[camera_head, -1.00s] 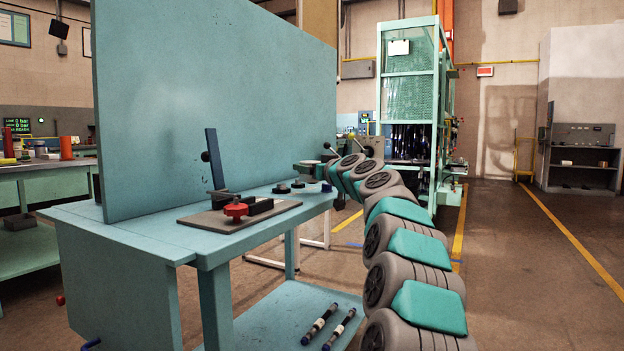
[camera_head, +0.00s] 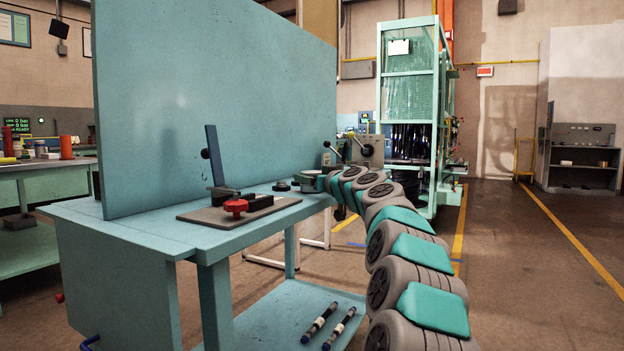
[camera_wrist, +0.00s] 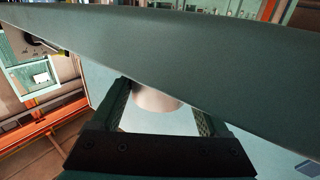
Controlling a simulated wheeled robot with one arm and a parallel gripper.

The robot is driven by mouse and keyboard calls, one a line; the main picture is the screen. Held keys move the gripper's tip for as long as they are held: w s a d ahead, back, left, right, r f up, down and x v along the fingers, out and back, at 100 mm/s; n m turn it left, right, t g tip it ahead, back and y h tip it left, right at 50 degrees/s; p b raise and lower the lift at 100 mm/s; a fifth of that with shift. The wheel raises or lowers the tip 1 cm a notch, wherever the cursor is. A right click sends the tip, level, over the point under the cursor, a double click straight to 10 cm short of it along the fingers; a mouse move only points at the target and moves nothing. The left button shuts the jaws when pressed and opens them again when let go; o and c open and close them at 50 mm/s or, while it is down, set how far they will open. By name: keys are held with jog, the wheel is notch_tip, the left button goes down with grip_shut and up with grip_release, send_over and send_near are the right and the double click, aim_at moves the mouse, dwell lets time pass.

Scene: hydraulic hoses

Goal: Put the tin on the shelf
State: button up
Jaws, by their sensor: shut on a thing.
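In the wrist view a pale, round tin (camera_wrist: 155,99) sits between the two fingers of my gripper (camera_wrist: 162,103), which is shut on it. The large panel across that view hides part of the tin. In the head view my gripper (camera_head: 312,181) is low over the far right end of the blue-green bench top (camera_head: 160,238). I cannot clearly make out the tin there. The bench has a lower shelf (camera_head: 272,322) near the floor. An open shelf unit (camera_head: 585,180) stands far off at the right wall. I cannot tell which shelf is meant.
A tall panel (camera_head: 215,105) rises along the back of the bench. Small dark discs (camera_head: 281,187) are beside my gripper. Two dark cylinders (camera_head: 325,325) lie on the lower shelf. The right floor is clear.

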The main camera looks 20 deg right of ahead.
jog(key=shift+f, duration=0.2)
jog(key=o, duration=1.3)
jog(key=shift+r, duration=0.1)
